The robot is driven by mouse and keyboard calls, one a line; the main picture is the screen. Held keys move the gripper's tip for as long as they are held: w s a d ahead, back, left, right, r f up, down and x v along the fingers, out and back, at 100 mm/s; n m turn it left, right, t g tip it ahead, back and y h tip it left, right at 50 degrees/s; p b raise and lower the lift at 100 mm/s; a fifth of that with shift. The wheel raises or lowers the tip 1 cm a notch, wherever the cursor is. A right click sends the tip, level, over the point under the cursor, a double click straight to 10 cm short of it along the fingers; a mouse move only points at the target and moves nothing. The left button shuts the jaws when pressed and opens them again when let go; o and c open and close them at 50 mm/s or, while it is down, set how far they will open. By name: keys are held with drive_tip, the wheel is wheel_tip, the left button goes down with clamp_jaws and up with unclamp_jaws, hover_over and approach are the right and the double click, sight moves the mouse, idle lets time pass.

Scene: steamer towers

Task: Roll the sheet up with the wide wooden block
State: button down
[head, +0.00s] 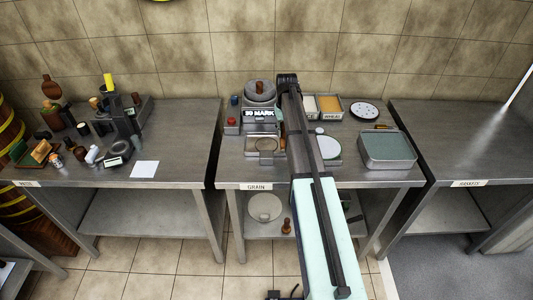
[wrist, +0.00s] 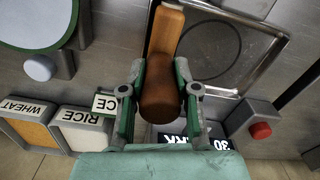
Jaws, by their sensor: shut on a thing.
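My gripper (wrist: 160,100) shows in the wrist view with its green-edged fingers closed on a brown wooden piece (wrist: 160,103). The piece has a rounded dark end between the fingers and a lighter, longer part reaching up the picture. I cannot tell whether it is the wide wooden block. In the head view my arm hides the gripper and the held piece. A flat white square (head: 144,169), which looks like a sheet, lies near the front edge of the left table. It lies flat, well apart from my arm.
The wrist view shows a metal-framed pan (wrist: 225,58), a red button (wrist: 260,130) and WHEAT (wrist: 28,132) and RICE (wrist: 82,128) bins nearby. A shallow tray (head: 388,163) stands right of my arm. Bottles and tools crowd the left table (head: 185,135); the right table (head: 440,130) is clear.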

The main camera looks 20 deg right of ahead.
drive_tip(key=shift+r+p, duration=1.65)
drive_tip(key=shift+r, duration=1.4)
drive_tip(key=s+a+f+b, duration=0.2)
drive_tip(key=s+a+b, duration=0.1)
drive_tip(key=s+a, duration=0.5)
drive_tip(key=s+a+f+n+b, duration=0.1)
drive_tip(key=s+a+f+b, duration=0.1)
drive_tip(key=s+a, duration=0.7)
drive_tip(key=shift+a+b, duration=0.75)
drive_tip(key=shift+a, duration=1.95)
